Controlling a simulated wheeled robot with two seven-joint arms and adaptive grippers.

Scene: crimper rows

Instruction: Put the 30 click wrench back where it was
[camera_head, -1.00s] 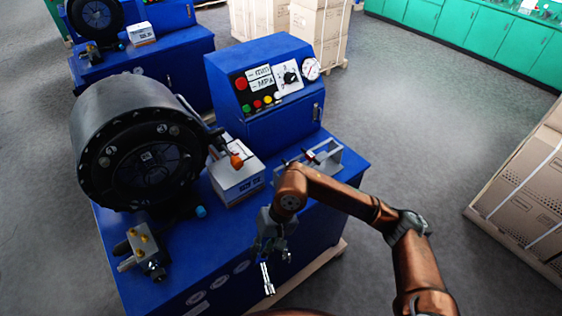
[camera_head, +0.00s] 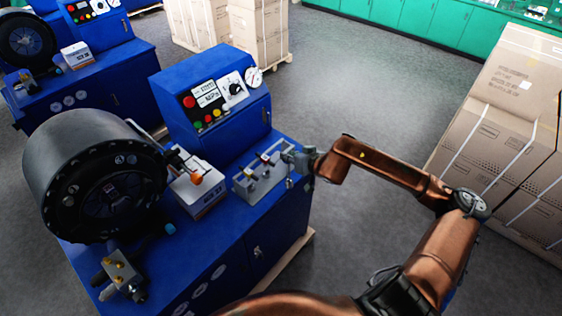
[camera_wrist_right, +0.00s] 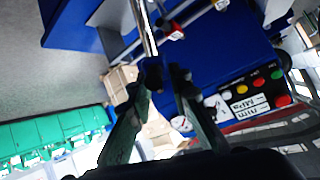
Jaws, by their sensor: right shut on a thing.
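My right gripper (camera_head: 294,157) is at the right end of the grey metal rack (camera_head: 243,191) on the blue machine's table. In the right wrist view the right gripper (camera_wrist_right: 166,78) is shut on a silver wrench (camera_wrist_right: 144,28), whose bright shaft runs up out of the picture. I cannot read its size. Another tool with a red part (camera_wrist_right: 175,32) lies beside it, apart from the fingers. In the head view the rack holds small tools, too small to tell apart. Whether the held wrench touches the rack is unclear. My left gripper is out of view.
The crimper's black drum (camera_head: 95,170) and a white box (camera_head: 198,188) stand left of the rack. The control cabinet (camera_head: 210,75) rises behind it. Strapped cartons (camera_head: 505,150) stand at the right, with open floor between.

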